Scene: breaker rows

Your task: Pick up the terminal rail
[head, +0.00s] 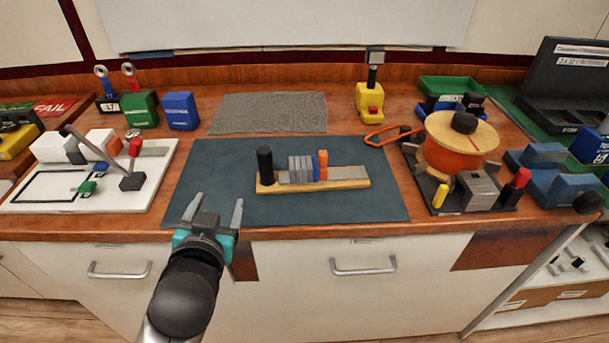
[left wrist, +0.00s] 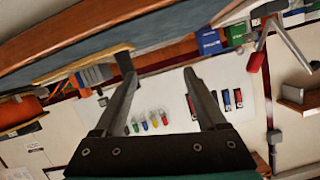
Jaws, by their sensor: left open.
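The terminal rail (head: 345,184) lies on the dark mat (head: 240,208) in the middle of the bench, in the head view. It is a light wooden strip with a grey top. It carries a black upright cylinder at its left end, several grey blocks, a blue one and an orange one. My left gripper (head: 218,212) is open and empty above the mat's front left edge, left of the rail and apart from it. In the left wrist view, the open fingers (left wrist: 160,85) show, with part of the rail (left wrist: 80,66) beyond the left finger. My right gripper is not in view.
A white board with a lever (head: 150,185) lies left of the mat. An orange reel (head: 455,160) and grey blocks stand right of it. A yellow device (head: 370,102) and a grey mesh sheet (head: 268,113) are behind. The mat's right front is clear.

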